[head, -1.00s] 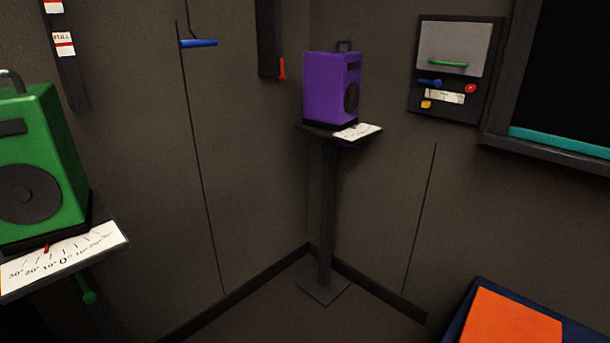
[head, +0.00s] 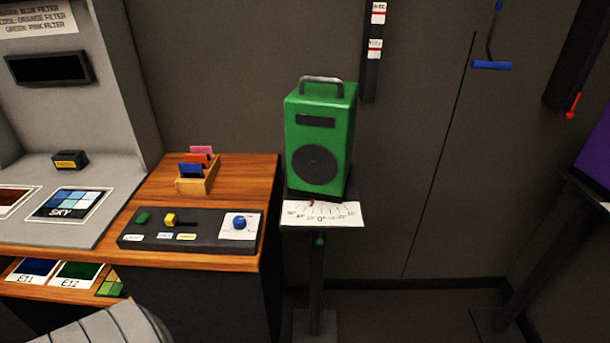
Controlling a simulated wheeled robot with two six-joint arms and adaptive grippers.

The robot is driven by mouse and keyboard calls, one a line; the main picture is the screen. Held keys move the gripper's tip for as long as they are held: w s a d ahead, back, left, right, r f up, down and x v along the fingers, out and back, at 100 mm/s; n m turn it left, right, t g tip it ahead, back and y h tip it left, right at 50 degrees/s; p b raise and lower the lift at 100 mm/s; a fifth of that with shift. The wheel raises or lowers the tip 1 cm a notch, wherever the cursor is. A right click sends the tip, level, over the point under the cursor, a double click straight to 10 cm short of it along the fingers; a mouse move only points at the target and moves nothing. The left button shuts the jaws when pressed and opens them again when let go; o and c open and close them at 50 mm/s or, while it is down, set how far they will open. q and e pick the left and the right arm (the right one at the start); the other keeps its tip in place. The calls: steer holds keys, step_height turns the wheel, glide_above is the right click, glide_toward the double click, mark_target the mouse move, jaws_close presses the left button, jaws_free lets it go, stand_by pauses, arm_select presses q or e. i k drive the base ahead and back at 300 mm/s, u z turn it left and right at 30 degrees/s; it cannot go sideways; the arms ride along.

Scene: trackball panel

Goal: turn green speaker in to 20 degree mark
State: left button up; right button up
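The green speaker (head: 320,140) stands upright on a dark stand in the middle of the head view. It has a grey handle on top and a round dark cone on its front. A white angle scale (head: 322,214) lies on the stand's plate in front of it, with 0 near the middle and marks to both sides. A small red pointer (head: 311,204) sits left of the 0, among the left-hand marks; its exact reading is too small to tell. A green knob (head: 320,240) is under the plate. Neither gripper is in view.
A wooden desk (head: 268,170) with a dark control panel (head: 190,242) and its blue ball (head: 239,223) stands left of the speaker. A purple speaker (head: 596,155) is at the right edge. A blue-handled lever (head: 491,65) hangs on the wall. Floor shows between the stands.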

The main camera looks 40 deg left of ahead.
mark_target(320, 112)
steer(key=u, duration=1.2)
